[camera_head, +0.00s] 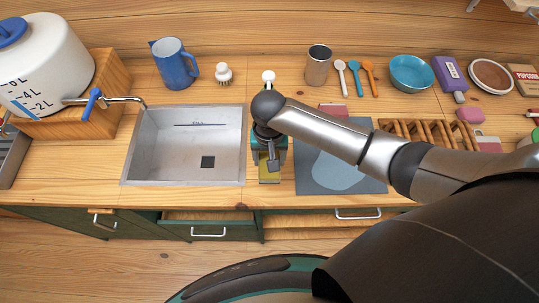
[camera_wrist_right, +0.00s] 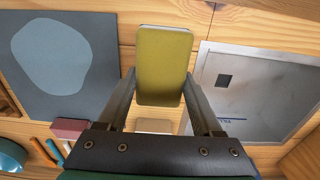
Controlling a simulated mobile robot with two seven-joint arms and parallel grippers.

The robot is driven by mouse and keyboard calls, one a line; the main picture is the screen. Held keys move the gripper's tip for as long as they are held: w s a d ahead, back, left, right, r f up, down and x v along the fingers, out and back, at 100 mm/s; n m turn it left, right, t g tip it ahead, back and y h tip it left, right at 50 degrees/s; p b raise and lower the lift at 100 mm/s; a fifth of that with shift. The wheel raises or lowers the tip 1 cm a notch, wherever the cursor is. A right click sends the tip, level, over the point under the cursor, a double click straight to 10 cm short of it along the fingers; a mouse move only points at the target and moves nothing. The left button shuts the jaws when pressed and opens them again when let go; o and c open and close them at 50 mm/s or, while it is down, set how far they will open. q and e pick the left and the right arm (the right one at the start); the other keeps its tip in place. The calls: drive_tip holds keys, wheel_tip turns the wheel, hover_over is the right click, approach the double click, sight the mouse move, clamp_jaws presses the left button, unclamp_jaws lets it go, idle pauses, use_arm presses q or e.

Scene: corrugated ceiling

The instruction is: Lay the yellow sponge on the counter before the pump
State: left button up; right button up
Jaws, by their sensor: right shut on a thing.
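My right gripper (camera_head: 270,158) reaches in from the right over the strip of wooden counter between the sink and the grey mat. It is shut on the yellow sponge (camera_head: 270,173), which also shows between the two fingers in the right wrist view (camera_wrist_right: 163,62). The sponge is near the counter's front edge; I cannot tell whether it touches the wood. The white pump head (camera_head: 268,76) shows behind my wrist at the back; its lower part is hidden. A pale block-like thing (camera_wrist_right: 155,126) sits beyond the sponge in the wrist view. My left gripper is not in view.
The steel sink (camera_head: 185,146) lies left of the gripper, the grey mat (camera_head: 310,180) right. A blue jug (camera_head: 174,66), white brush (camera_head: 223,75), metal cup (camera_head: 318,66) and blue bowl (camera_head: 411,73) stand behind. A wooden rack (camera_head: 430,133) is at right.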

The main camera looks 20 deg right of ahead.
drive_tip(key=shift+f+b, duration=1.75)
drive_tip(key=shift+f, duration=1.7)
drive_tip(key=o, duration=1.4)
drive_tip(key=shift+c, duration=0.2)
drive_tip(key=shift+r, duration=0.1)
wheel_tip(320, 180, up, 15)
drive_tip(key=shift+r+p, duration=0.1)
drive_tip(key=shift+p, duration=0.95)
drive_tip(key=shift+r+p, duration=1.25)
drive_tip(key=shift+r, duration=1.7)
